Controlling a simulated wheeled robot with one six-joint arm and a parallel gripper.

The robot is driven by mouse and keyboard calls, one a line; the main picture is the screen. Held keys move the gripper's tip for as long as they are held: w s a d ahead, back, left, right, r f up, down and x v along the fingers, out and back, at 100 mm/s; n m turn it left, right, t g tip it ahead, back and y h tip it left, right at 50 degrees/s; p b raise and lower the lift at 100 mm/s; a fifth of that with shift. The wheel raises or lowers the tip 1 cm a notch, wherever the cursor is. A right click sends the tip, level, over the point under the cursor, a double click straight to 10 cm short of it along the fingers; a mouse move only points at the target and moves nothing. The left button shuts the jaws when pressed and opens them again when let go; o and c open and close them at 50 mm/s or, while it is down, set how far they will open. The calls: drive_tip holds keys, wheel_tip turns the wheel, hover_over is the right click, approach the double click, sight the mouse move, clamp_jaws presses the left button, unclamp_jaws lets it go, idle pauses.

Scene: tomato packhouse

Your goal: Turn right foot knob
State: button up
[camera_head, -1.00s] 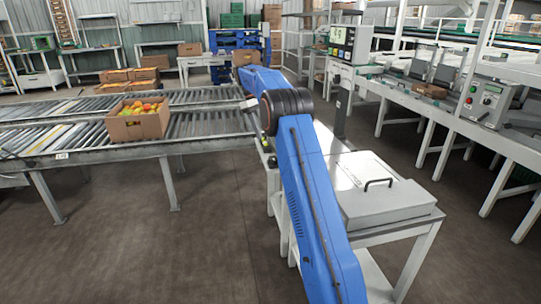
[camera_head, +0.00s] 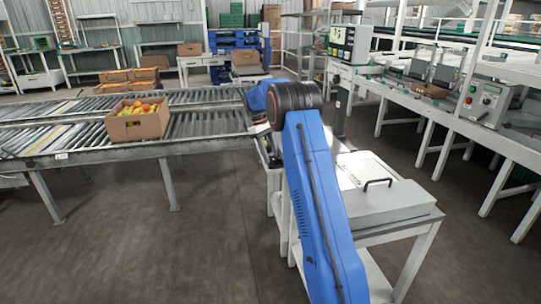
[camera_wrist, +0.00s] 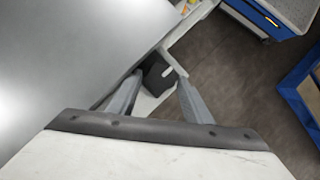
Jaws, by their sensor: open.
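In the wrist view, my gripper (camera_wrist: 160,77) is open, with its two grey fingers spread apart. A dark block-like part (camera_wrist: 156,80) shows between and beyond the fingers, beside a white edge; I cannot tell whether it is a foot knob. A broad grey plate (camera_wrist: 60,55) fills the left of that view. My blue arm hides part of the table's left side. No foot knob can be clearly made out.
A white lidded case (camera_head: 385,205) with a black handle lies on the table. A roller conveyor (camera_head: 60,150) at the left carries a carton of tomatoes (camera_head: 138,125). A grey control box (camera_head: 487,102) is on the right-hand line. The floor at front left is clear.

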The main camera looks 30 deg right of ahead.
drive_tip(key=c, duration=0.8)
drive_tip(key=shift+n, duration=0.3)
drive_tip(key=n, duration=0.1)
drive_tip(key=n+h, duration=0.1)
drive_tip(key=n+t, duration=0.1)
drive_tip(key=shift+s+a+n, duration=0.15)
drive_tip(key=shift+a+n, duration=0.1)
drive_tip(key=shift+n, duration=0.15)
drive_tip(key=n, duration=0.1)
drive_tip(key=n+t+h, duration=0.1)
drive_tip(key=n, duration=0.1)
drive_tip(key=shift+s+a+n, duration=0.1)
drive_tip(key=shift+s+n, duration=0.1)
drive_tip(key=shift+n, duration=0.1)
drive_tip(key=n, duration=0.2)
drive_tip(key=n+t, duration=0.1)
drive_tip(key=n, duration=0.1)
drive_tip(key=shift+s+n+t+h, duration=0.2)
drive_tip(key=shift+n+t+h, duration=0.1)
drive_tip(key=shift+h, duration=0.1)
drive_tip(key=n+t, duration=0.1)
drive_tip(key=n, duration=0.3)
drive_tip(key=shift+s+t, duration=0.2)
drive_tip(key=shift+t, duration=0.2)
drive_tip(key=shift+n, duration=0.3)
